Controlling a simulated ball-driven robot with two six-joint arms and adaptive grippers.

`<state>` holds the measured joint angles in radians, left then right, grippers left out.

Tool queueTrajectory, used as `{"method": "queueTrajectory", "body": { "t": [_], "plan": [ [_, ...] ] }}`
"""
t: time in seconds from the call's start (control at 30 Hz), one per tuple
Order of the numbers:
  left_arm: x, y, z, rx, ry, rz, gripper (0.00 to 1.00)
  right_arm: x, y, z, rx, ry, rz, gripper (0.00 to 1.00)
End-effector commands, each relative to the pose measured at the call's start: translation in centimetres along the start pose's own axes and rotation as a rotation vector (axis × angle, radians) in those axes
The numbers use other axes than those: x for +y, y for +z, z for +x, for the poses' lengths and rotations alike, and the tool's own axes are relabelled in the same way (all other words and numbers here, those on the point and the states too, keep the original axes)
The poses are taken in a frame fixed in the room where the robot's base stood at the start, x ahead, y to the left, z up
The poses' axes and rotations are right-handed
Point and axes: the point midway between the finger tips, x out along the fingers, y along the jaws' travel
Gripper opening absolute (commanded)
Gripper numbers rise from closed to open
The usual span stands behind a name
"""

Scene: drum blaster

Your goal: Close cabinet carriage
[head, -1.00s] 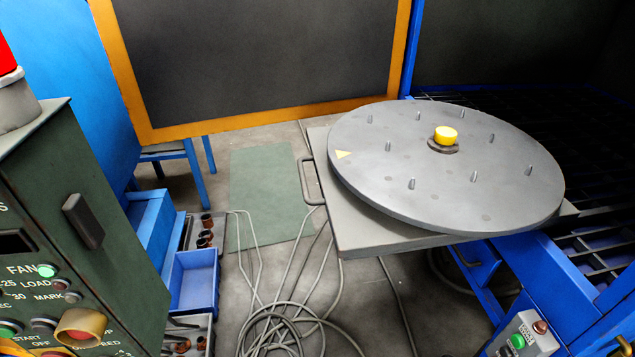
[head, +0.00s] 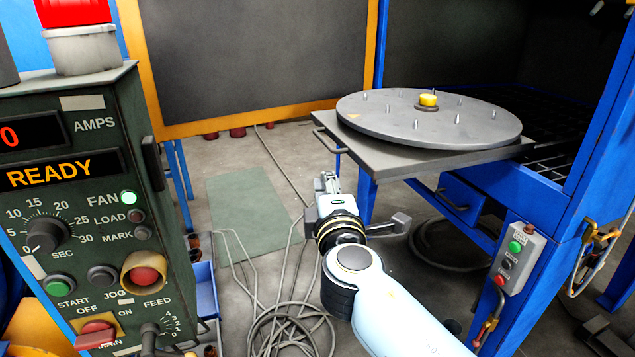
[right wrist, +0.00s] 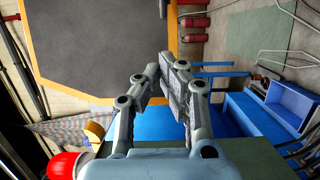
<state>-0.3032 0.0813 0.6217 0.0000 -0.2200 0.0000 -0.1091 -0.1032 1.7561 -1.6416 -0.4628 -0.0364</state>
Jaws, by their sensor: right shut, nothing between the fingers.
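The cabinet carriage (head: 370,162) is a flat grey slab that sticks out of the blue cabinet (head: 572,215) toward the left. A round grey turntable (head: 390,118) with several pins and a yellow centre knob (head: 428,99) lies on it. A bar handle (head: 322,140) is on the carriage's left end. My right gripper (head: 328,182) is below and near that handle, apart from it, pointing away from me. In the right wrist view its fingers (right wrist: 165,75) are together with nothing between them. My left gripper is not in view.
A green control panel (head: 75,200) reading READY stands at the left. An open door (head: 250,60) with an orange frame is at the back. Cables (head: 285,320) lie coiled on the floor. A small button box (head: 517,258) is on the cabinet's front post.

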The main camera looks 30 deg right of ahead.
Motion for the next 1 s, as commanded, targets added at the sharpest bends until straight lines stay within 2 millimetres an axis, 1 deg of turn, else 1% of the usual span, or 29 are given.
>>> {"method": "queueTrajectory", "body": {
  "t": [0.03,0.1,0.17,0.27,0.4,0.5,0.53,0.6,0.7,0.83,1.0],
  "plan": [
    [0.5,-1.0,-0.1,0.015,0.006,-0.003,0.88,0.2,0.0,0.5,0.001,0.003,-0.001,0.00],
    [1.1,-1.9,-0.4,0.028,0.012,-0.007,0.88,0.4,0.0,1.4,0.001,0.003,0.000,0.00],
    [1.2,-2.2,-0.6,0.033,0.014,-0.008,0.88,0.4,0.0,2.5,0.000,0.004,0.000,0.00],
    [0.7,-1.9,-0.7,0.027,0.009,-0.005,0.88,0.4,0.0,4.6,0.000,0.003,-0.001,0.00],
    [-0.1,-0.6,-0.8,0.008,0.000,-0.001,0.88,0.3,0.1,7.7,0.000,0.002,-0.002,0.00],
    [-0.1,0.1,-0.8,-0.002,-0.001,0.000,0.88,0.2,0.0,9.7,0.000,0.001,-0.002,0.00],
    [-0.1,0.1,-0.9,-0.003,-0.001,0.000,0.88,0.2,0.3,10.1,-0.001,0.000,-0.003,0.00],
    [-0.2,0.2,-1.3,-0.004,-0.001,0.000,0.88,0.2,1.7,10.1,-0.001,-0.001,-0.004,0.00],
    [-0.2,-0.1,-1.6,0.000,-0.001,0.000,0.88,0.2,2.8,10.4,0.000,0.000,-0.002,0.00],
    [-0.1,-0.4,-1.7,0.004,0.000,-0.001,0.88,0.1,3.7,10.6,0.001,-0.002,0.000,0.00],
    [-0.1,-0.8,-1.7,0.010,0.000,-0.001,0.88,0.0,3.9,10.6,0.001,-0.002,0.000,0.00]
  ]
}}
